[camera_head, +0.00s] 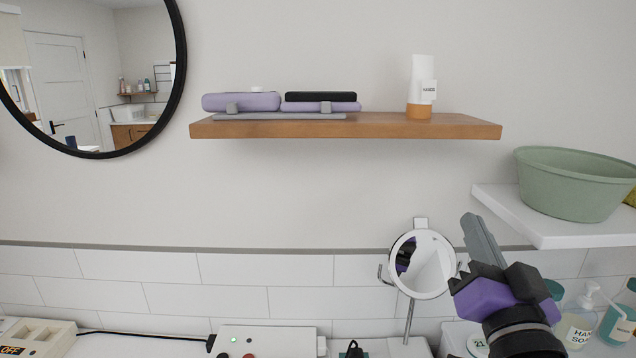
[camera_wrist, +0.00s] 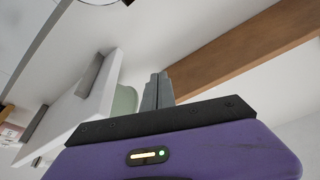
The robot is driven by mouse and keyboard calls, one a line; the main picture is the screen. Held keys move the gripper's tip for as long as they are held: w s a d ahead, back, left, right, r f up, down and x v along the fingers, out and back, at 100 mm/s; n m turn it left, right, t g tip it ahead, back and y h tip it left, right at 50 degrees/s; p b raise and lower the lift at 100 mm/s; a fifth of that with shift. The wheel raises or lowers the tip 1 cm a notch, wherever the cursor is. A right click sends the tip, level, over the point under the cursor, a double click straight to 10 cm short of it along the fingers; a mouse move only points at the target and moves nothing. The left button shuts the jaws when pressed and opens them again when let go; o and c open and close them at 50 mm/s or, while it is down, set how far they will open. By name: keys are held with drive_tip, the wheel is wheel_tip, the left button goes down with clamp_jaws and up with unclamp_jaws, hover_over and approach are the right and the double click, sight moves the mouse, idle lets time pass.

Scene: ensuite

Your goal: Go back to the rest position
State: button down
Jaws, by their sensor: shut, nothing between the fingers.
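My gripper (camera_head: 478,238) is at the lower right in the head view, in front of the tiled wall and pointing up and to the left. It is purple and black with grey fingers. In the wrist view its fingers (camera_wrist: 157,92) are together with nothing between them. It appears clear of the shelves and objects, though its exact distance from the white shelf is hard to judge.
A wooden shelf (camera_head: 370,126) holds purple cases (camera_head: 240,101) and a white bottle (camera_head: 422,80). A green basin (camera_head: 570,182) stands on a white shelf (camera_head: 540,228) at right. A round mirror (camera_head: 424,266) and soap bottles (camera_head: 579,318) are near my gripper.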

drive_tip(key=s+f+n+g, duration=0.2)
drive_tip(key=s+f, duration=0.8)
drive_tip(key=s, duration=0.3)
drive_tip(key=s+a+f+n+g+y, duration=0.1)
drive_tip(key=s+f+g, duration=0.1)
drive_tip(key=s+f, duration=0.8)
drive_tip(key=s+f+n+g, duration=0.2)
drive_tip(key=s+f, duration=0.8)
drive_tip(key=s, duration=0.6)
drive_tip(key=shift+a+n+g+y, duration=0.3)
drive_tip(key=shift+a+g+y, duration=0.1)
